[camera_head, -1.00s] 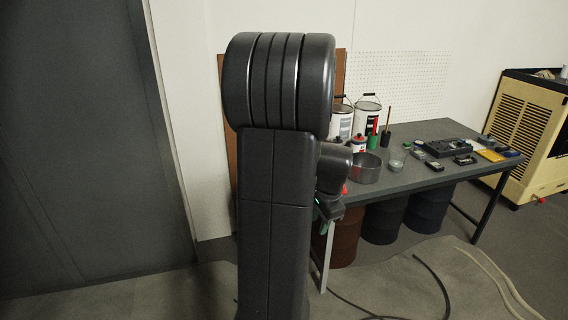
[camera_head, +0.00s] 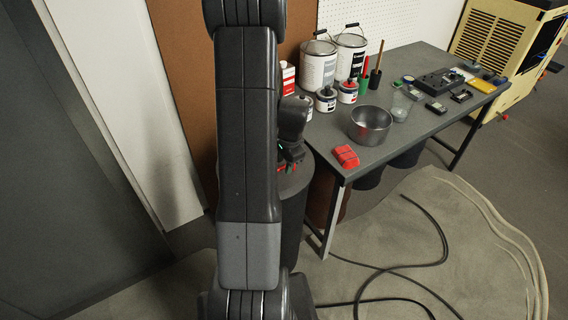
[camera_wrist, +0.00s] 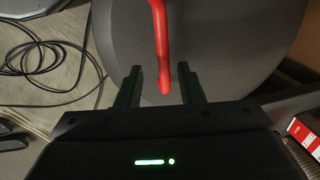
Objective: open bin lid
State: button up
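The bin (camera_head: 292,215) is a dark grey drum beside the table's left end, partly hidden behind my arm. Its round grey lid (camera_wrist: 225,40) fills much of the wrist view, with a red bar handle (camera_wrist: 162,45) on it. The lid looks closed. My gripper (camera_wrist: 160,68) is open. In the wrist view the handle runs between its two dark fingers, with a gap on each side; I cannot tell how deep it sits between them. In the head view my gripper (camera_head: 291,157) is just above the lid, and only bits of red show below it.
The grey table (camera_head: 405,145) right of the bin carries paint cans (camera_head: 318,65), a metal pot (camera_head: 370,125), a red block (camera_head: 345,156) and small devices. Black cable (camera_head: 440,235) lies on the floor. A brown board (camera_head: 185,70) stands behind the bin.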

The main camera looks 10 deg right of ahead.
jog(key=shift+w+a+f, duration=0.1)
jog(key=shift+w+f, duration=0.25)
jog(key=shift+f, duration=0.2)
grip_shut()
